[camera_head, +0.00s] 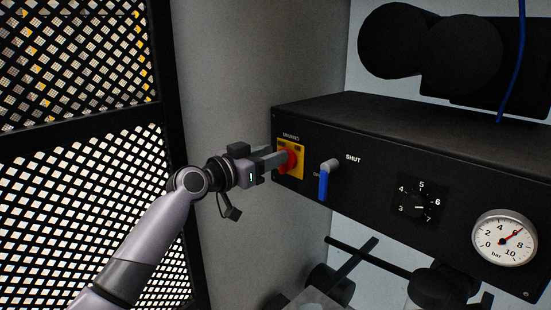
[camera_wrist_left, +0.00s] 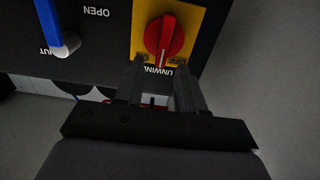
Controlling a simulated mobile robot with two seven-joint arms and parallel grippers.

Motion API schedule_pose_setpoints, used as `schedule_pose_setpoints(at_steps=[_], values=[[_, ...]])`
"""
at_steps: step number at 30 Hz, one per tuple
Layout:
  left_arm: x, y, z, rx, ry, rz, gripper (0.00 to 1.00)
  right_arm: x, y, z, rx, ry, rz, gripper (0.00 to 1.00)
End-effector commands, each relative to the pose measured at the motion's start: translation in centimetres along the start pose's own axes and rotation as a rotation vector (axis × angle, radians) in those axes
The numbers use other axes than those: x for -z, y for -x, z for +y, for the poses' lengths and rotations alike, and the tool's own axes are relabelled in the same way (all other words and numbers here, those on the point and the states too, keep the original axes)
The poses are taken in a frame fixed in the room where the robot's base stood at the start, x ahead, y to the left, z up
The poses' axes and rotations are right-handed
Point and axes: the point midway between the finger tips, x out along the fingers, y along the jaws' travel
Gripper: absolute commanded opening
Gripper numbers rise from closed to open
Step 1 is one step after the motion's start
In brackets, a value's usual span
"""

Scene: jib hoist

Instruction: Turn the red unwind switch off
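The red unwind switch (camera_head: 291,159) is a round knob on a yellow plate (camera_head: 299,171) at the left end of the black panel. In the left wrist view the knob (camera_wrist_left: 165,37) shows upside down, with a pale mark running toward the UNWIND label. My right gripper is not in view.
A blue lever (camera_head: 323,184) marked SHUT sits just right of the switch. Further right are a numbered black dial (camera_head: 420,203) and a pressure gauge (camera_head: 504,240). A black mesh screen (camera_head: 75,130) stands at the left, beside a grey wall (camera_head: 228,70).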

Motion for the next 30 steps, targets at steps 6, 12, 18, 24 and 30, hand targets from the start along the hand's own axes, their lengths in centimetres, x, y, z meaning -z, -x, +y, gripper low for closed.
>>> schedule_pose_setpoints(at_steps=[6,12,18,24,30], values=[[-0.1,-1.6,0.0,0.000,0.001,0.001,0.39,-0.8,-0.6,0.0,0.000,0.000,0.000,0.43],[-0.1,-2.0,0.0,0.001,0.000,0.000,0.39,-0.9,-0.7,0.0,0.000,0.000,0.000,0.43],[0.0,-2.0,0.0,0.001,0.000,0.000,0.39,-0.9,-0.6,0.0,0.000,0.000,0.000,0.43],[0.0,-2.0,0.0,0.000,0.000,0.000,0.00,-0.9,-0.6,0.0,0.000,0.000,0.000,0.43],[0.0,-2.0,0.0,0.000,0.007,0.000,0.00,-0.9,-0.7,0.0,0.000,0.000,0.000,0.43]])
